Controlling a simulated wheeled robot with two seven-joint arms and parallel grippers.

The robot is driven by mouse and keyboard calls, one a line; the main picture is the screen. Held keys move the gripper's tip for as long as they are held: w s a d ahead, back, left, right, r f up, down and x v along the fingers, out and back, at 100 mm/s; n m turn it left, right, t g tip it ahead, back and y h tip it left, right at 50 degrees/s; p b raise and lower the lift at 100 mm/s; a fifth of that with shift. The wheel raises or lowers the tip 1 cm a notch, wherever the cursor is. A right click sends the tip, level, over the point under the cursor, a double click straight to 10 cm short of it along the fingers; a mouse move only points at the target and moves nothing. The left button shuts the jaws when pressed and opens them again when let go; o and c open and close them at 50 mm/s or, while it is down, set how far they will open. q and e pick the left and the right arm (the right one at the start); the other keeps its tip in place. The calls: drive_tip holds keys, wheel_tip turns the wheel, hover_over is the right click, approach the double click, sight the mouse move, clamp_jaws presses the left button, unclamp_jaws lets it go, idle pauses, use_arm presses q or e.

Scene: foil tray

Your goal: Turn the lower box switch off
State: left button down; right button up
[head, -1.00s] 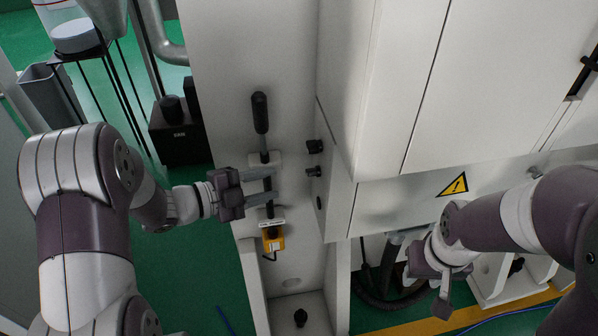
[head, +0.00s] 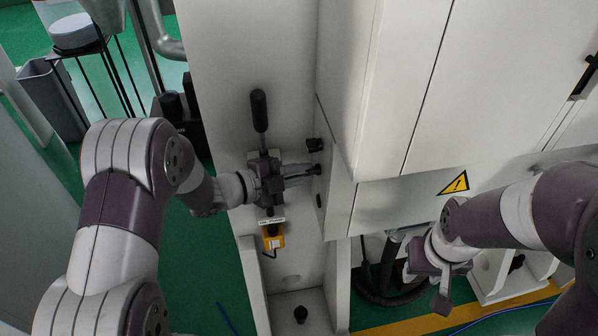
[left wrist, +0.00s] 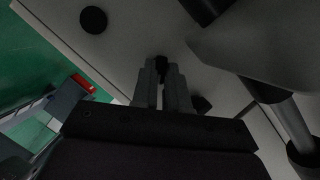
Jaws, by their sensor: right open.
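The box's side face carries an upper black switch (head: 314,145) and a lower black switch under it. My left gripper (head: 312,171) reaches right across the panel to the lower switch, and its fingertips largely hide the switch in the head view. In the left wrist view, a black knob (left wrist: 162,64) sits between the two fingertips, which look closed against it. Which way the switch is turned cannot be made out. My right gripper (head: 428,287) is open and empty at the lower right, away from the switches.
A black-handled lever (head: 259,110) stands on the panel just above my left gripper. A yellow box (head: 273,236) is mounted below it. A third black knob (head: 319,201) is lower on the side face. The white cabinet (head: 400,205) with a warning sign is to the right.

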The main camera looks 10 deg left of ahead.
use_arm(q)
drive_tip(key=shift+n+g+p, duration=0.3)
drive_tip(key=shift+n+p, duration=0.2)
drive_tip(key=shift+p, duration=0.35)
drive_tip(key=c, duration=1.1)
unclamp_jaws()
drive_tip(key=shift+c, duration=0.2)
drive_tip(key=shift+a, duration=0.1)
drive_tip(key=v, duration=1.2)
drive_tip(key=shift+s+a, duration=0.15)
drive_tip(key=shift+a, duration=0.1)
